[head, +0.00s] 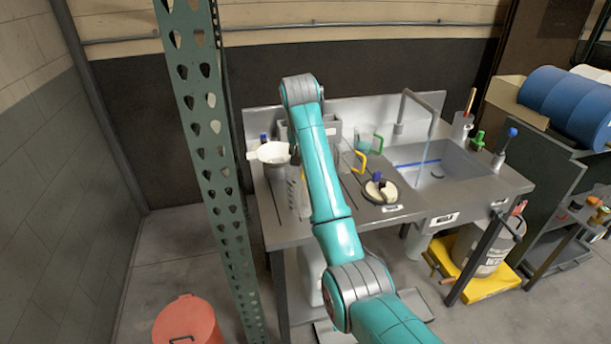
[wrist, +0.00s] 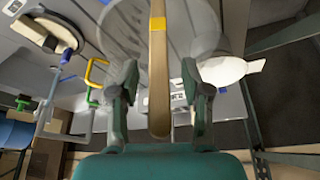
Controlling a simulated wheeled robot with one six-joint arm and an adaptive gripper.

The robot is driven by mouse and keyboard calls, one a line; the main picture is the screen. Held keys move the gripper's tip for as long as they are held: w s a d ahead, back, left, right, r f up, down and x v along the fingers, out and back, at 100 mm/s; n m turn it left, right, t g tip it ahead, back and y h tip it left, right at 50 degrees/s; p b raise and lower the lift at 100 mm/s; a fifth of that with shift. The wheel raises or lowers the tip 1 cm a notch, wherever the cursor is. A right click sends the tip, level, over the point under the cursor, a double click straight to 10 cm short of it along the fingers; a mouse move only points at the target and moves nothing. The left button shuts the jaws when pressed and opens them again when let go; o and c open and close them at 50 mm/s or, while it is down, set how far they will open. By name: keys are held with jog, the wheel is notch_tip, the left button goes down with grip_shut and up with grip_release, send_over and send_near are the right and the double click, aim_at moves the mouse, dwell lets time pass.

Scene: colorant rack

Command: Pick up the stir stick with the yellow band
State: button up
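The stir stick (wrist: 158,75) is a flat wooden strip with a yellow band (wrist: 157,24) near the top of the wrist view. It runs down between the two fingers of my gripper (wrist: 160,78). My gripper is open, with a visible gap between the stick and each finger. A clear, see-through container (wrist: 125,30) shows behind the stick; I cannot tell whether the stick stands in it. In the head view my teal arm reaches over the counter and hides my gripper and the stick.
The grey counter (head: 405,212) holds a white funnel-like bowl (head: 273,153), a yellow-handled cup (head: 359,160), a green-handled cup (head: 377,144) and a round lidded item (head: 381,191). A sink (head: 440,172) with a faucet is at right. A green perforated post (head: 205,130) stands left of the counter.

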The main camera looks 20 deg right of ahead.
grip_shut()
